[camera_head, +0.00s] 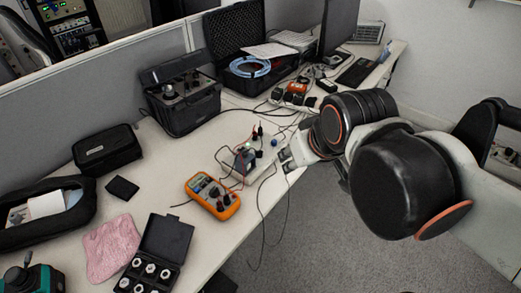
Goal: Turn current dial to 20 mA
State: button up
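Several plugs and a small blue round part (273,142) are beside that device. My gripper (285,161) is just right of the device, at the desk edge, pointing left. Its fingers are too small to tell open from shut, and I see no object clearly held. I cannot make out a current dial or its reading.
A black instrument case (181,103) stands at the back against the grey partition (90,95). An open black case (240,35) holds a blue coiled hose. A pink cloth (109,248) and an open box of fittings (160,240) lie front left. Loose cables hang over the desk edge.

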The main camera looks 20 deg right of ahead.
jog(key=w+r+n+g+p, duration=0.15)
jog(key=w+n, duration=0.25)
jog(key=w, duration=0.4)
jog(key=n+g+p, duration=0.2)
jog(key=n+g, duration=0.3)
jog(key=n, duration=0.6)
send_over(259, 153)
jog(key=d, duration=0.1)
notch_tip(259, 153, down, 16)
jog(key=f+b, duration=0.4)
jog(key=f, duration=0.9)
jog(key=shift+w, duration=0.2)
grip_shut()
